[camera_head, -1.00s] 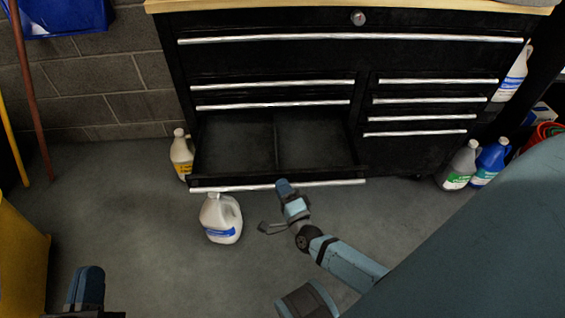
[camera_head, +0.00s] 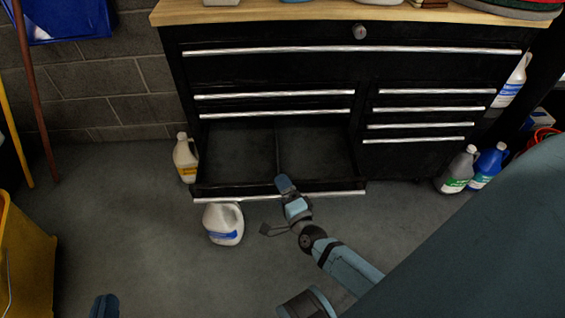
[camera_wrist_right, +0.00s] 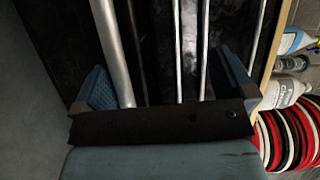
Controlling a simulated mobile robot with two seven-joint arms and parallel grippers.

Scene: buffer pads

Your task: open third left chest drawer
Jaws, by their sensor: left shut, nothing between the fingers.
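The black chest (camera_head: 270,68) has a large lower-left drawer (camera_head: 236,189), third down in the left column, pulled out, with its empty divided inside showing. Its silver handle (camera_head: 335,194) runs along the front. My right gripper (camera_head: 278,207) is at this front, near the handle's middle. In the right wrist view its blue fingers (camera_wrist_right: 165,88) stand wide apart, and a silver handle (camera_wrist_right: 113,45) runs between them; contact cannot be told. My left gripper (camera_head: 105,306) shows only as a blue piece at the bottom left edge, away from the chest.
A white jug (camera_head: 223,224) stands against the open drawer's front, its top hidden. Another jug (camera_head: 185,158) is left of the drawer. Bottles (camera_head: 488,166) stand right of the chest. A yellow bin (camera_head: 25,262) is at lower left. Floor between is clear.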

